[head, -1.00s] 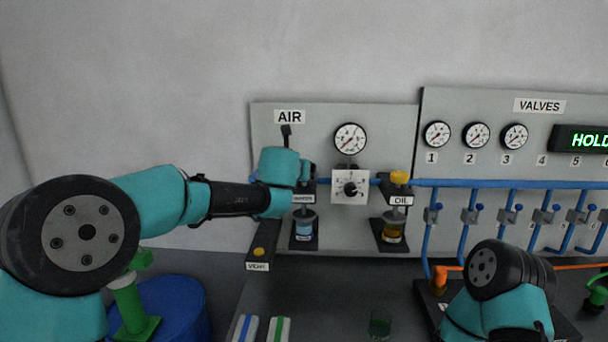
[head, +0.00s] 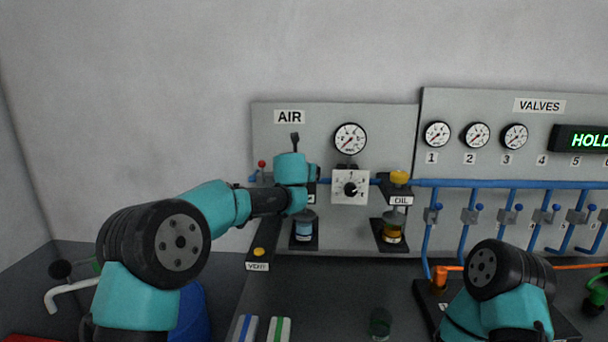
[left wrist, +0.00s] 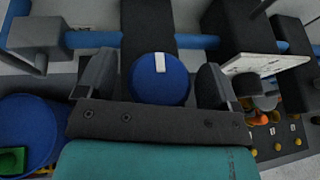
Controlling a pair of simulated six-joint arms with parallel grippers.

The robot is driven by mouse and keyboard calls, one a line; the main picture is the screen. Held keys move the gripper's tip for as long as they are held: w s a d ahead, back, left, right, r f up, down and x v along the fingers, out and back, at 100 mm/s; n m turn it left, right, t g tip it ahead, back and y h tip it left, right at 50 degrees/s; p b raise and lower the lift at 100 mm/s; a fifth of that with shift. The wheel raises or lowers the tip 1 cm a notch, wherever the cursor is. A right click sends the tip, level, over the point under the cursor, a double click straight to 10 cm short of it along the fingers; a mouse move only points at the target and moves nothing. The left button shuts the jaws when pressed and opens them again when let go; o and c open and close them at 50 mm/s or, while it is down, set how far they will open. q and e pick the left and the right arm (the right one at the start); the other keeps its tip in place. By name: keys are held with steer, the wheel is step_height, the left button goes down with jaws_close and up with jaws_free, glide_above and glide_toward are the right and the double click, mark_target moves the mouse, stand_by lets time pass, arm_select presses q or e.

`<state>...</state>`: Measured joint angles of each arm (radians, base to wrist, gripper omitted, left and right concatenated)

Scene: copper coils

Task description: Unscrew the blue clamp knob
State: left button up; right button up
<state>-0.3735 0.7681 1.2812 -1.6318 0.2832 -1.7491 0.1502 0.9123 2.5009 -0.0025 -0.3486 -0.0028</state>
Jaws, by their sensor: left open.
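The blue clamp knob (left wrist: 158,84), round with a white mark on its face, shows in the left wrist view. My left gripper (left wrist: 155,82) is open, with one finger on each side of the knob. Gaps show between the knob and both fingers, so it is not gripped. In the head view my left wrist is in front of the AIR panel (head: 330,118), left of the white dial (head: 350,188), and hides the knob. My right arm shows at the lower right of the head view, but its gripper is not in view.
A blue pipe (head: 455,183) runs along the panels. A blue bowl (head: 304,229) and the OIL bowl (head: 392,232) hang below the AIR panel's pipe. A red-tipped lever (head: 262,165) stands left of my wrist. A blue drum (left wrist: 28,130) is at the left of the wrist view.

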arm_select(q)
steer(key=c, duration=0.9)
steer(key=shift+n+y, duration=0.4)
steer(key=shift+y, duration=0.1)
steer(key=n+y, duration=0.5)
steer(key=y, duration=0.1)
steer(key=shift+d, duration=0.1)
steer(key=shift+n+g+y, duration=1)
steer(key=shift+n+y, duration=0.6)
steer(key=shift+n, duration=0.1)
steer(key=shift+n+g+y, duration=0.6)
steer(key=shift+n+y, duration=0.3)
